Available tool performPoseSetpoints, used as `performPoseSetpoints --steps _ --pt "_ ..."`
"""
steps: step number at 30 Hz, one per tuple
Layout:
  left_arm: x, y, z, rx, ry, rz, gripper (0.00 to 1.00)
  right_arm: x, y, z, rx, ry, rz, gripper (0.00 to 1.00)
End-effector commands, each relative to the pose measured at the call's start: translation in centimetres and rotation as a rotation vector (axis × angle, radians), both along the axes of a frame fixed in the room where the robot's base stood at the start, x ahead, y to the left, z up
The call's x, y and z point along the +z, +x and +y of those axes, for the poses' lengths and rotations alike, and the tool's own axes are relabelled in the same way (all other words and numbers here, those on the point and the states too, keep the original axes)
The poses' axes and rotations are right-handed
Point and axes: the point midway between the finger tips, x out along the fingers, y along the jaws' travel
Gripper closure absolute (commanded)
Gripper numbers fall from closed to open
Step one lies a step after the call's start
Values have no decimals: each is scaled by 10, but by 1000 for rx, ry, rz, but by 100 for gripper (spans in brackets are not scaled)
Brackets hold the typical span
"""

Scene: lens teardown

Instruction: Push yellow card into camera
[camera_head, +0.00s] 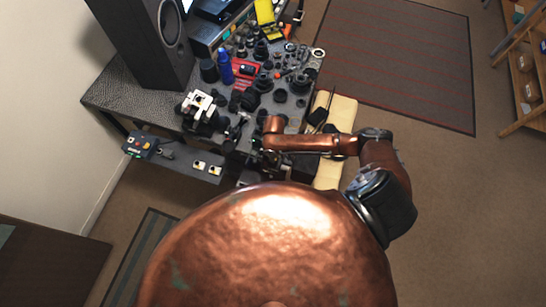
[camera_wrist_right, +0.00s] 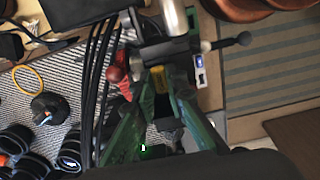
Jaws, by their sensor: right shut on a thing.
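My right gripper (camera_wrist_right: 160,84) shows in the right wrist view with its green fingers closed on a small yellow piece, the yellow card (camera_wrist_right: 160,77). A dark block with a silver cylinder (camera_wrist_right: 174,18) is just beyond the fingertips; I cannot tell whether it is the camera or whether the card touches it. In the head view my copper right arm reaches in from the right to the bench's front edge, and its gripper (camera_head: 256,150) is small and dark there. The card cannot be made out in the head view. My left gripper is not in view.
A black-and-white device (camera_head: 198,104) stands on the bench's left part. A blue bottle (camera_head: 225,68), a red tray (camera_head: 246,70) and several dark lens parts crowd the top. A black speaker (camera_head: 146,40) is at the back left. Black cables (camera_wrist_right: 95,75) run beside the fingers.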

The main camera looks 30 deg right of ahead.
Motion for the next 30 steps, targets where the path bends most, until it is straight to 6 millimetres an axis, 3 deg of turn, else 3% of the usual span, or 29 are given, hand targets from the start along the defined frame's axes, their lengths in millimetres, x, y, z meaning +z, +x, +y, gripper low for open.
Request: performPoseSetpoints --steps 14,15,23,30 --pt "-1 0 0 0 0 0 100 -5 -1 1 1 1 2 100" --pt "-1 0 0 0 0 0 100 -5 -1 1 1 2 3 87" --pt "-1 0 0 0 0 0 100 -6 -2 1 0 1 3 69" --pt "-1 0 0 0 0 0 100 -5 -2 0 -1 0 4 68"
